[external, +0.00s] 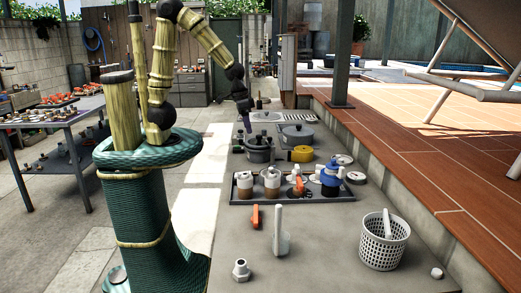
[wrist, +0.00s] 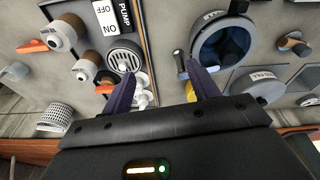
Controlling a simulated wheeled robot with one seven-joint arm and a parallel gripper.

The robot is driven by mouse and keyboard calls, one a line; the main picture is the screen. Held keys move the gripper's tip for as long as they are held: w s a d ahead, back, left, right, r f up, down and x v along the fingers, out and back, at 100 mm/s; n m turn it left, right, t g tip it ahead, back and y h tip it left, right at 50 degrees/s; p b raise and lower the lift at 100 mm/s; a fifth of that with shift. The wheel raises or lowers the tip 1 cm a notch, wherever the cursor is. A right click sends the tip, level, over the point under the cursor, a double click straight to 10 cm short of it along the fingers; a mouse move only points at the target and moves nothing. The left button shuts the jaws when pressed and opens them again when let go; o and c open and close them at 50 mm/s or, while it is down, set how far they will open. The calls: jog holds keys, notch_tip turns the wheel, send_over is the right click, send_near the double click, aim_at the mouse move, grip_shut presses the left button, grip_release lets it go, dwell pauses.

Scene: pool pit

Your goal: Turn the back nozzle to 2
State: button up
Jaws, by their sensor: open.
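I cannot tell for sure which fitting is the back nozzle, and no number 2 is readable. In the wrist view a round grey slotted fitting (wrist: 125,56) with a pale knob sits near my left fingertip. A dark ring with a blue inside (wrist: 225,44) lies beyond the right fingertip. My gripper (wrist: 163,68) is open with nothing between its two purple fingers. In the external view my gripper (external: 246,124) hangs above the grey pot-like fitting (external: 259,150) on the far part of the counter. Contact with it cannot be told.
A dark tray (external: 312,197) holds white-and-brown fittings and a blue one (external: 330,176). A yellow fitting (external: 302,154) and a second grey pot (external: 298,135) stand behind it. A white basket (external: 383,243) stands at front right.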

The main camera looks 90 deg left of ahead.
jog(key=w+d+r+n, duration=0.1)
jog(key=w+d+n, duration=0.2)
jog(key=w, duration=0.6)
jog(key=w+d+r+n+g, duration=0.1)
jog(key=w+d+r+n, duration=0.1)
jog(key=w, duration=0.8)
jog(key=w+d+r+n+g+b, duration=0.1)
jog(key=w+d+n, duration=0.3)
jog(key=w, duration=0.5)
jog(key=shift+w+d+r+n, duration=0.15)
jog(key=shift+w+n, duration=0.15)
jog(key=shift+n, duration=0.4)
notch_tip(320, 180, down, 17)
jog(key=shift+f+p, duration=0.2)
jog(key=shift+p, duration=0.55)
jog(key=c, duration=1)
